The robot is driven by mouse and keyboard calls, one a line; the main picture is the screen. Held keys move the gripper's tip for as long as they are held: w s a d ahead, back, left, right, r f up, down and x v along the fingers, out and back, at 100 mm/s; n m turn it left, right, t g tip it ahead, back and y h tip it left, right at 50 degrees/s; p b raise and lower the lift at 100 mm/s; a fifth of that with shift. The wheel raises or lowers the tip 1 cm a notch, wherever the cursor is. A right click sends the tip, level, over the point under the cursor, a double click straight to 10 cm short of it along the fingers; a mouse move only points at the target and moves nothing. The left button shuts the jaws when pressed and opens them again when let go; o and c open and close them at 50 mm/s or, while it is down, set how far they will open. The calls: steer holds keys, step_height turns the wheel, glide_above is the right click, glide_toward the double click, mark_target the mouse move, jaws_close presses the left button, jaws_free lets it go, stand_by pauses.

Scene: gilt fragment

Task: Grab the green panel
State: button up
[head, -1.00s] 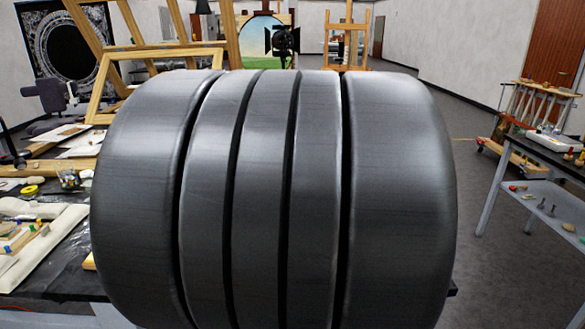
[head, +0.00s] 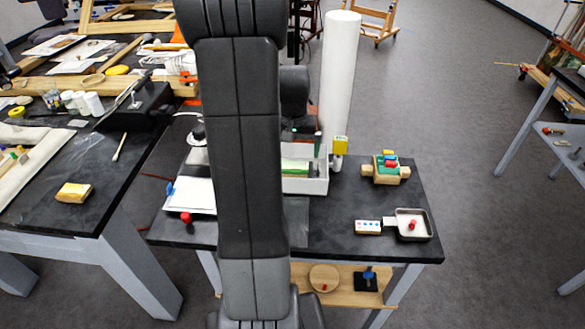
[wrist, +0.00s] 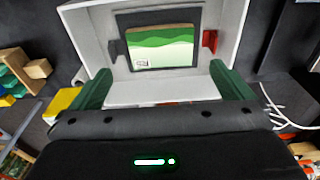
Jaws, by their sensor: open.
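The green panel (wrist: 160,47) shows in the wrist view as a small board painted with green hills. It sits against a dark backing inside a white tray (wrist: 88,30), between a black clip (wrist: 117,47) and a red clip (wrist: 210,40). My gripper (wrist: 160,68) is open, its two green fingers spread just short of the panel, one to each side, with nothing between them. In the head view, the panel (head: 297,166) is a green strip in the white tray (head: 307,186). My arm hides part of the tray and most of the gripper there.
A cluttered table (head: 60,225) stands left. Open floor lies to the right.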

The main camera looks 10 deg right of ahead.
mark_target(293, 168)
steer(key=shift+w+f+p, duration=0.2)
steer(key=shift+f+p, duration=0.2)
steer(key=shift+f, duration=2.7)
steer(key=c, duration=0.9)
